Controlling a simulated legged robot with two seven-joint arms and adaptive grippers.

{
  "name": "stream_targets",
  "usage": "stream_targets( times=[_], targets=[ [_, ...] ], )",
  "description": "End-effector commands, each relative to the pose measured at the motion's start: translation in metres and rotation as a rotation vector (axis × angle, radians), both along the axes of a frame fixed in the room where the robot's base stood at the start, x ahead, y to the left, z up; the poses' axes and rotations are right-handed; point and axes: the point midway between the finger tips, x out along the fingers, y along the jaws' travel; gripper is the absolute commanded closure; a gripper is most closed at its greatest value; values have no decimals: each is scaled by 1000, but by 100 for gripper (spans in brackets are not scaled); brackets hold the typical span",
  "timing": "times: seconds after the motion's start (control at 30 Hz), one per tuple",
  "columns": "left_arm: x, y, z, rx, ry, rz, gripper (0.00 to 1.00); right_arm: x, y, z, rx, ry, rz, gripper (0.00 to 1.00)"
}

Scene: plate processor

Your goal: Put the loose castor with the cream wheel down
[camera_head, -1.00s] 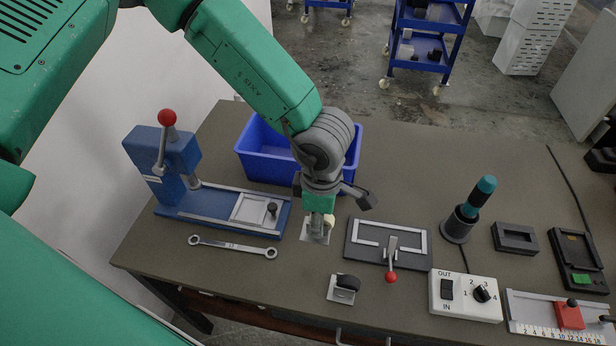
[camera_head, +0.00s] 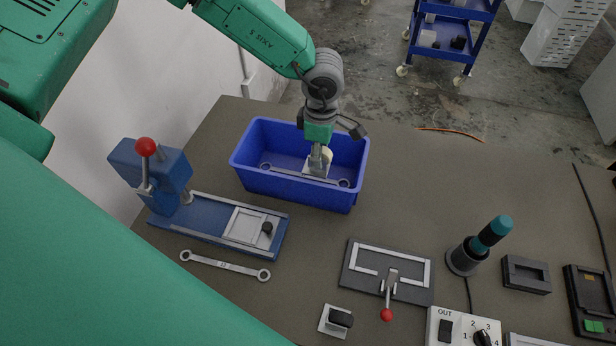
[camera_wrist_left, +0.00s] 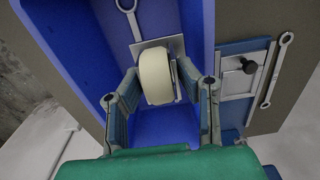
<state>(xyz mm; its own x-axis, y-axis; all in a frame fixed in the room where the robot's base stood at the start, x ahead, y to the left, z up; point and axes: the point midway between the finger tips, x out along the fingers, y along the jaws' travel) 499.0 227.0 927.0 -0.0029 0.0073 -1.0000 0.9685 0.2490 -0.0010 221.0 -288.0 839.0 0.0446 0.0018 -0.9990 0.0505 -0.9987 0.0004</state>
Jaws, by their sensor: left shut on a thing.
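The loose castor with the cream wheel (camera_wrist_left: 155,77) is between the fingers of my left gripper in the left wrist view, with its metal plate on the far side. In the head view my left gripper (camera_head: 319,150) is over the blue bin (camera_head: 299,194) and shut on the castor, whose cream wheel (camera_head: 327,155) shows beside the fingers. The castor is inside the bin's outline; I cannot tell whether its plate touches the bin floor. My right gripper is not in view.
A wrench (camera_head: 290,175) lies in the bin and another wrench (camera_head: 224,265) on the table. A blue press with a red knob (camera_head: 152,170) stands left. A dark-wheeled castor (camera_head: 337,320), a clamp fixture (camera_head: 388,272) and a teal-handled tool (camera_head: 482,245) are in front.

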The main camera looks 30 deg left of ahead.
Motion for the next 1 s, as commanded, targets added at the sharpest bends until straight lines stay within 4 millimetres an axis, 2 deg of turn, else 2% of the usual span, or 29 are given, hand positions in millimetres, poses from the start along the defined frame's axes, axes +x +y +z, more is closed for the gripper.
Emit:
stream_targets(
  times=[0.17,0.5,0.67,0.9,1.0],
  targets=[
    [2,3,-13,-1,0,3,100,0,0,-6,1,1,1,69],
    [2,-2,-67,5,1,3,100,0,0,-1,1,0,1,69],
    [2,-2,-78,4,0,2,100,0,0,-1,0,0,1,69],
    [2,2,-110,2,1,3,100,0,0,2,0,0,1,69],
    [3,3,-111,-1,-1,3,100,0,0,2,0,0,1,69]
  ],
)
